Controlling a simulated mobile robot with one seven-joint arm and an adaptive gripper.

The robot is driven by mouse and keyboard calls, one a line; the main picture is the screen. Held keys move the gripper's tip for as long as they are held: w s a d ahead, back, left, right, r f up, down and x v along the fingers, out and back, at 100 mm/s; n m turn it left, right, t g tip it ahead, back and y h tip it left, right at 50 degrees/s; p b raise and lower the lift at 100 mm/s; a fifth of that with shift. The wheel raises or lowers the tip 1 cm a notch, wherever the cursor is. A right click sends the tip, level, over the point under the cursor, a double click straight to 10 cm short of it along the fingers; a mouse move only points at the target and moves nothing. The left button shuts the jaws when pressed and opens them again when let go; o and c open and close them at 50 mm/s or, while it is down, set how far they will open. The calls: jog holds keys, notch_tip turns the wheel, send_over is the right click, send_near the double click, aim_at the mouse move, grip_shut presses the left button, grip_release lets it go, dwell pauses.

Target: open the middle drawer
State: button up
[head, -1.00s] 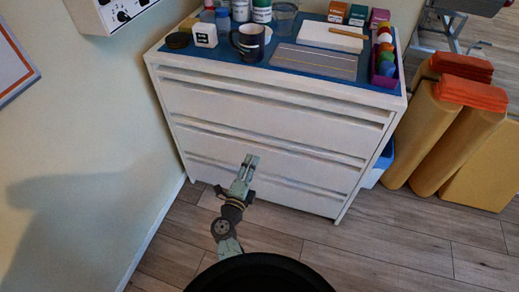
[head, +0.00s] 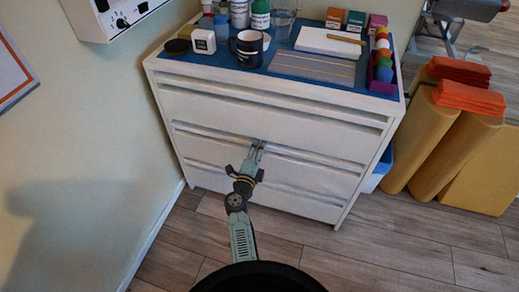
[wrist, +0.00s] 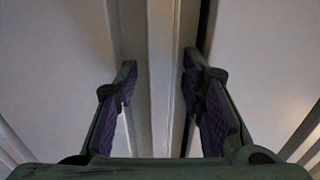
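The white cabinet (head: 270,108) has wide drawers stacked one above another, each with a long rail along its top edge. The middle drawer (head: 315,174) looks closed. My gripper (head: 258,143) is at this drawer's top rail, near the middle of its width. In the wrist view, a pale rail (wrist: 162,80) runs up between the two fingers, one on each side. My gripper (wrist: 160,75) is open there, with small gaps seeming to remain beside the rail. Firm contact cannot be made out.
The blue cabinet top (head: 285,66) carries a dark mug (head: 248,48), bottles, small boxes and a purple tray (head: 383,86). Yellow rolls (head: 425,140) and orange folded towels (head: 468,97) stand to the right. A wall is close on the left. The wooden floor in front is clear.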

jog(key=shift+c, duration=0.4)
grip_shut()
jog(key=shift+s+f, duration=0.1)
jog(key=shift+f, duration=0.05)
